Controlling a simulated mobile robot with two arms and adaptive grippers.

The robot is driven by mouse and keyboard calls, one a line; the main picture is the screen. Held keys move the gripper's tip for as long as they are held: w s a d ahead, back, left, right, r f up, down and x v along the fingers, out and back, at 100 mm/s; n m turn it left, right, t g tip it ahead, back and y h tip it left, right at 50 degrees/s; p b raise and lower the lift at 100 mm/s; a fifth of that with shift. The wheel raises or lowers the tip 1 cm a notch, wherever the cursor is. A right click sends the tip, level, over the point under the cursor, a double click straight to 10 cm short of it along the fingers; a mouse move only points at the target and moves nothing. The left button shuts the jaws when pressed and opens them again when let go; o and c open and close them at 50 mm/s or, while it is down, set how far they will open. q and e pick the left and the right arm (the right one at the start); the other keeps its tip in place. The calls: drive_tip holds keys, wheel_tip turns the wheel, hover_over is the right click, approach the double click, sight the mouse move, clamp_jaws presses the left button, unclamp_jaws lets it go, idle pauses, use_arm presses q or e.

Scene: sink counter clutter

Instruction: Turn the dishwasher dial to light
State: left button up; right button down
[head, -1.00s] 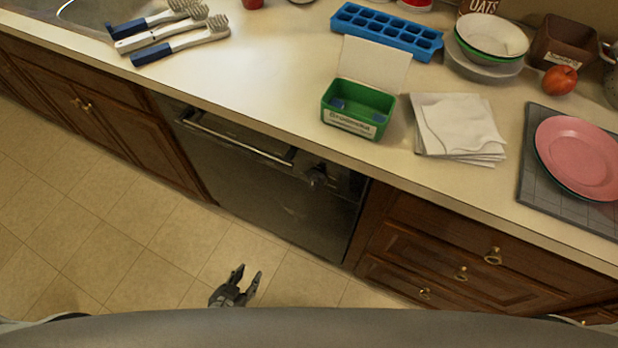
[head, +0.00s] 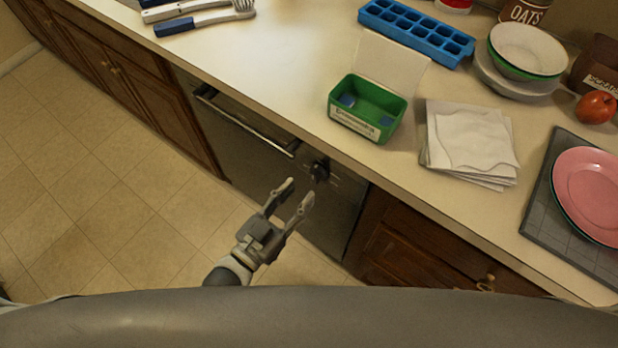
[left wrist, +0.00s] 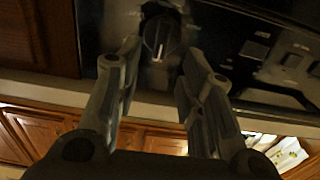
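The dishwasher (head: 232,150) is set under the counter, with a bar handle across its front. Its dark dial (head: 319,170) sits on the panel to the right of the handle. My left gripper (head: 291,194) is open and empty, in front of the dishwasher and short of the dial. In the left wrist view the dial (left wrist: 161,38) shows a pale pointer line, close to upright in the picture. It lies beyond and between the open fingertips (left wrist: 155,62), not touched. The dial's markings are too dark to read. My right gripper is not in view.
The counter edge (head: 300,133) overhangs the dishwasher front. A green box (head: 368,107), white napkins (head: 468,142), a blue ice tray (head: 415,32) and a pink plate (head: 588,190) lie on the counter. Wooden drawers (head: 430,255) stand to the right; open tiled floor lies left.

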sight(313, 177)
use_arm(q)
drive_tip(key=x, duration=0.5)
clamp_jaws()
